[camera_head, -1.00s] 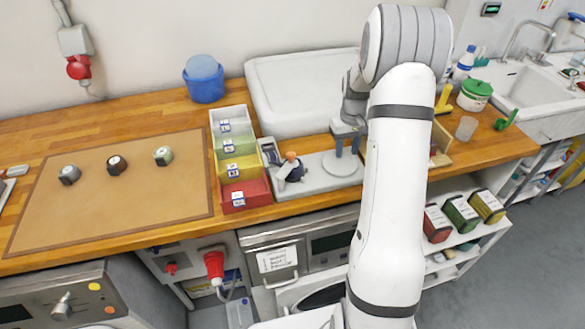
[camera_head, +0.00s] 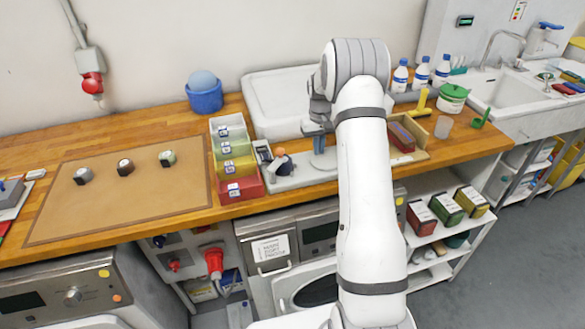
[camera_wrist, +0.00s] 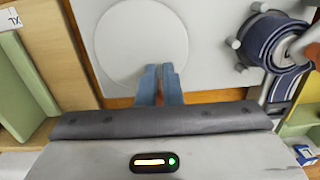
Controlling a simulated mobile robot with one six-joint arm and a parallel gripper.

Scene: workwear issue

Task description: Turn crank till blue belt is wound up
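The belt winder's grey base (camera_head: 300,178) sits on the wooden counter; its plate also shows in the wrist view (camera_wrist: 205,45). The dark blue belt (camera_head: 282,167) is on the winder; in the wrist view it is a striped roll (camera_wrist: 268,42) among pale pegs. An orange-red knob (camera_head: 280,151) stands beside the roll, cut by the right edge in the wrist view (camera_wrist: 312,42). My gripper (camera_head: 318,146) is above the base, right of the roll and apart from it. Its blue-grey fingers (camera_wrist: 162,70) are together and empty, over a pale round disc (camera_wrist: 140,42).
Coloured bins (camera_head: 238,168) stand close left of the winder. A white basin (camera_head: 275,100) is behind it. The brown mat (camera_head: 120,205) at left carries several small rolls.

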